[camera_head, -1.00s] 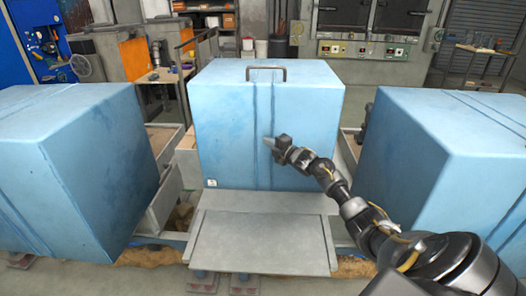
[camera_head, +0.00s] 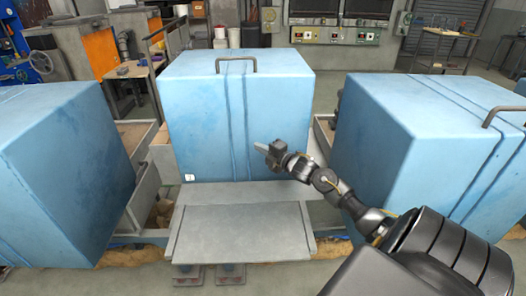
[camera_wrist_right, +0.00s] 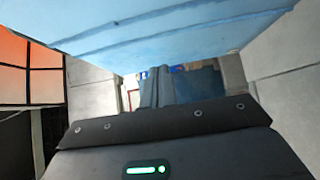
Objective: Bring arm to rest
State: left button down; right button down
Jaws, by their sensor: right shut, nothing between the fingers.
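My right arm comes in from the lower right in the head view. Its gripper (camera_head: 266,150) is shut and empty, in front of the right part of the middle blue box's front face. I cannot tell whether it touches the box. The middle blue box (camera_head: 205,125) stands upright with a dark handle on top. In the right wrist view, the shut fingers (camera_wrist_right: 156,88) point away from the camera, below a blue surface (camera_wrist_right: 150,30). My left gripper is not in view.
A left blue box (camera_head: 60,190) and a right blue box (camera_head: 400,140) stand on either side. A grey metal shelf (camera_head: 240,230) lies in front of the middle box. An orange cabinet (camera_head: 100,52) and a side table (camera_head: 452,38) stand farther back.

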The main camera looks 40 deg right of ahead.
jog(key=shift+s, duration=0.55)
